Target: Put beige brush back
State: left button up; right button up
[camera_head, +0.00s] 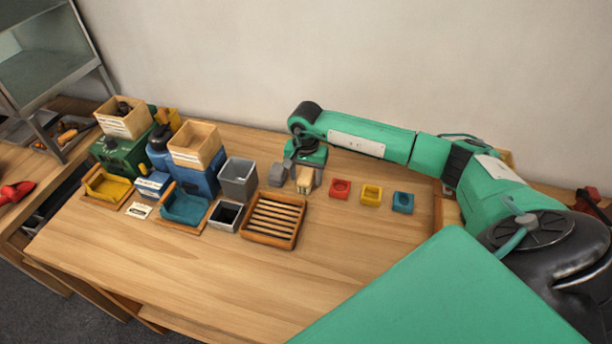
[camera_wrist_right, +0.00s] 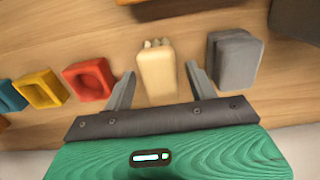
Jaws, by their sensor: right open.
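The beige brush (camera_head: 304,180) stands on the table in the row of small coloured blocks, just right of a grey block. My right gripper (camera_head: 303,168) is directly above and around it, jaws open. In the right wrist view, the brush (camera_wrist_right: 157,75) is between the two spread fingers (camera_wrist_right: 160,70), with a visible gap on each side. Its bristle end points away from the palm. Its underside is hidden. My left gripper is not in view.
The grey block (camera_wrist_right: 235,58) is close beside one finger. Red (camera_head: 340,188), yellow (camera_head: 371,194) and blue (camera_head: 403,202) holders line up to the right. A slatted wooden tray (camera_head: 273,220) and grey bin (camera_head: 238,178) lie left. The table front is clear.

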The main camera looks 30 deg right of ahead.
aim_at(306, 175)
notch_tip(306, 175, up, 11)
jog(key=b, duration=0.3)
jog(key=shift+r, duration=0.15)
dwell(0.4)
